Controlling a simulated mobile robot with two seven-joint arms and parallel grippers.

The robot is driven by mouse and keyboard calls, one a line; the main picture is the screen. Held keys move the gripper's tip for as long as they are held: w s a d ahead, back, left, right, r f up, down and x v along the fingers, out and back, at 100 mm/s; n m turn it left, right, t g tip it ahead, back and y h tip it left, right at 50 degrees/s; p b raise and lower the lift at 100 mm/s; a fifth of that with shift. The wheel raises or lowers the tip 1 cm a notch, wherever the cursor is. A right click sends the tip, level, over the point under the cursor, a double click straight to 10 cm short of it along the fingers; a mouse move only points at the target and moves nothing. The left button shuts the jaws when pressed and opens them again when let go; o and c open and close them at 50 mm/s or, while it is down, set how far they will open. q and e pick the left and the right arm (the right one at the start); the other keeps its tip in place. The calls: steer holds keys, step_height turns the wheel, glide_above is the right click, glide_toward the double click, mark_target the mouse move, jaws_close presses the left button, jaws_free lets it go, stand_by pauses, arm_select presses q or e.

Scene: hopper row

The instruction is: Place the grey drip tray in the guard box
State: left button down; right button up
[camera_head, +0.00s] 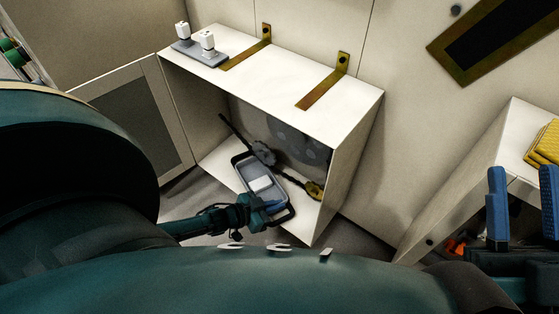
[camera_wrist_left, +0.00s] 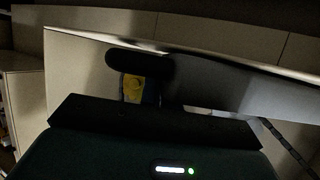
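The grey drip tray (camera_head: 256,171), with a dark rim and a pale block-shaped patch in it, is at the open front of the white guard box (camera_head: 352,139). It looks tilted, its far part inside the box; whether it touches the floor panel is unclear. My left gripper (camera_head: 272,206) is at the tray's near end, one blue finger over its edge. The other finger is hidden, so its grip is unclear. The left wrist view is dark, with a grey surface (camera_wrist_left: 245,88) close by. My right gripper (camera_head: 523,205) is open and empty at the right.
Inside the box are a chain, dark sprockets (camera_head: 264,152) and a yellow part (camera_head: 315,190). White-topped fittings (camera_head: 207,41) and brass brackets (camera_head: 322,88) are on its top. An open door (camera_head: 137,117) stands left. A cabinet (camera_head: 515,130) with a yellow item (camera_head: 545,143) stands right.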

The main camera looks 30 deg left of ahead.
steer(key=shift+s+r, duration=0.15)
steer(key=shift+r, duration=0.15)
arm_select(q)
steer(key=shift+f, duration=0.15)
steer(key=c, duration=2)
jaws_free()
steer(key=shift+c, duration=0.2)
steer(key=o, duration=0.4)
arm_select(e)
steer(key=shift+y, duration=0.3)
steer(key=shift+r, duration=0.1)
